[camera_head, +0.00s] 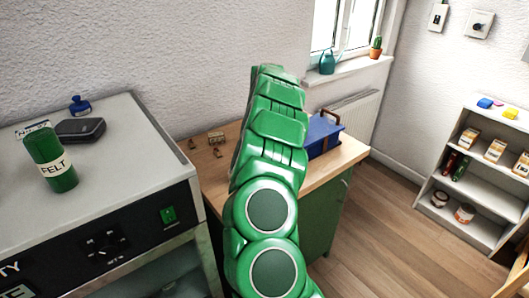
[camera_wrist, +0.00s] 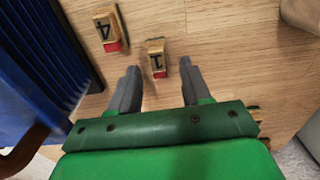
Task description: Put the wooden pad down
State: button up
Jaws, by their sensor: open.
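In the wrist view, a small wooden pad marked "1" (camera_wrist: 156,55) with a red end is on the wooden worktop (camera_wrist: 225,55). My gripper (camera_wrist: 159,65) is open, with its grey fingers apart on either side of the pad's near end. Gaps show between the pad and both fingers. A second wooden pad, marked "4" (camera_wrist: 106,29) and also red-ended, lies up and left of it, outside the fingers. In the head view my green arm hides the gripper and both pads.
A blue box (camera_wrist: 40,60) stands close on the left in the wrist view; it also shows in the head view (camera_head: 324,134). Small brass-coloured pieces (camera_head: 216,138) are on the worktop left of my arm. A grey-topped cabinet (camera_head: 125,135) bears a green FELT can (camera_head: 50,160).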

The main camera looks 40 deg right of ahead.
jog(key=shift+o, duration=0.6)
notch_tip(320, 180, up, 11)
jog(key=shift+r, duration=0.15)
